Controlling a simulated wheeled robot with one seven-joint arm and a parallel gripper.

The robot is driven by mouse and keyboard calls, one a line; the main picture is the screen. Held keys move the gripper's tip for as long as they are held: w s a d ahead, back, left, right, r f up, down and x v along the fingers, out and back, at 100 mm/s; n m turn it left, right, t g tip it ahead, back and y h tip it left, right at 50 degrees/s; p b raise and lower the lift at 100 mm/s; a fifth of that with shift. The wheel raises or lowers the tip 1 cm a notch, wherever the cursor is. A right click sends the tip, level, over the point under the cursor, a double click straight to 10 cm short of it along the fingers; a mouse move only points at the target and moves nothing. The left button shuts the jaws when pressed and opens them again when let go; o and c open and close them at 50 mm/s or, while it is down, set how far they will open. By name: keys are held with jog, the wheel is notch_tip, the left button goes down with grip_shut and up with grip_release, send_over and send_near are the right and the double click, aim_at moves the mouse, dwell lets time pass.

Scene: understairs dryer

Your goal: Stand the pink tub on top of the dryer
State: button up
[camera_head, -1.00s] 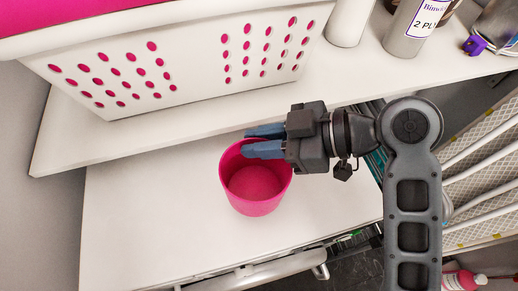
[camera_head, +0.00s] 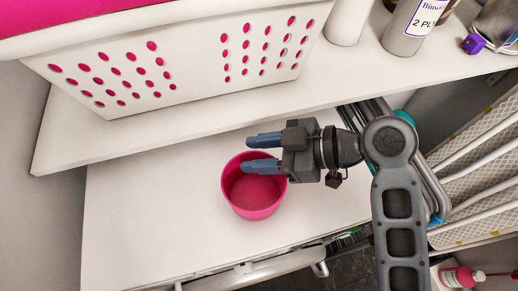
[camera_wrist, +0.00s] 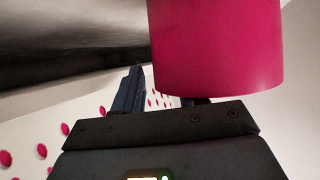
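The pink tub (camera_head: 254,205) stands upright, open end up, on the white top of the dryer (camera_head: 140,240). My gripper (camera_head: 248,154) is at the tub's far rim, with its two blue fingers spread apart. One finger is over the tub's opening and the other is outside, beyond the rim. In the wrist view the tub (camera_wrist: 215,45) fills the upper right. A clear gap shows there between its wall and the left finger (camera_wrist: 128,92). The other finger is mostly hidden behind the tub.
A white shelf (camera_head: 75,150) overhangs the back of the dryer top, close to my gripper. It carries a white basket with holes (camera_head: 190,65) and bottles (camera_head: 410,30). A drying rack (camera_head: 480,160) stands at right. The dryer top is clear left of the tub.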

jog(key=shift+o, duration=0.3)
jog(key=shift+r, duration=0.15)
jog(key=shift+d, duration=0.35)
jog(key=b+v, duration=0.1)
jog(key=v, duration=1)
jog(key=shift+s+d+r, duration=0.1)
jog(key=shift+d, duration=0.1)
